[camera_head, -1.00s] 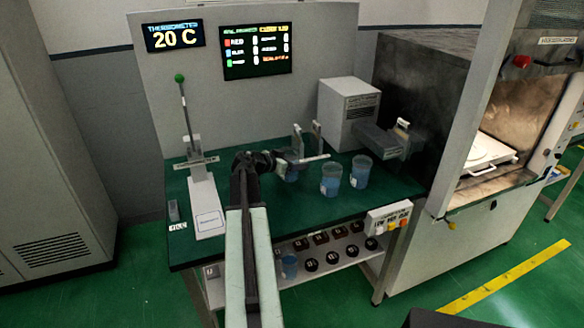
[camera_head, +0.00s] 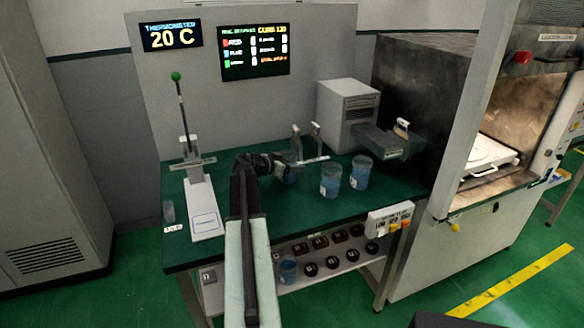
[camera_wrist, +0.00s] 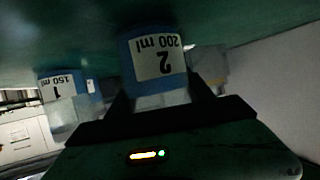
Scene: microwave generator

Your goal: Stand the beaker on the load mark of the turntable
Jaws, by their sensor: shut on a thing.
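My gripper (camera_wrist: 162,92) is shut on a beaker (camera_wrist: 158,52) with blue liquid and a label reading 2, 200 ml. The wrist view is upside down. In the head view the gripper (camera_head: 290,164) is over the left part of the bench, and the held beaker (camera_head: 291,176) is partly hidden behind it. I cannot tell whether it touches the bench. A beaker labelled 1, 150 ml (camera_wrist: 70,98) stands beside it in the wrist view. The white turntable (camera_head: 490,153) is inside the open chamber at the far right; its load mark is not discernible.
Two blue beakers stand right of my gripper, one nearer (camera_head: 331,182) and one farther (camera_head: 361,173). A grey box (camera_head: 347,112) stands at the back. A lever stand (camera_head: 203,205) is at the left. The chamber's front frame (camera_head: 480,120) edges the opening.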

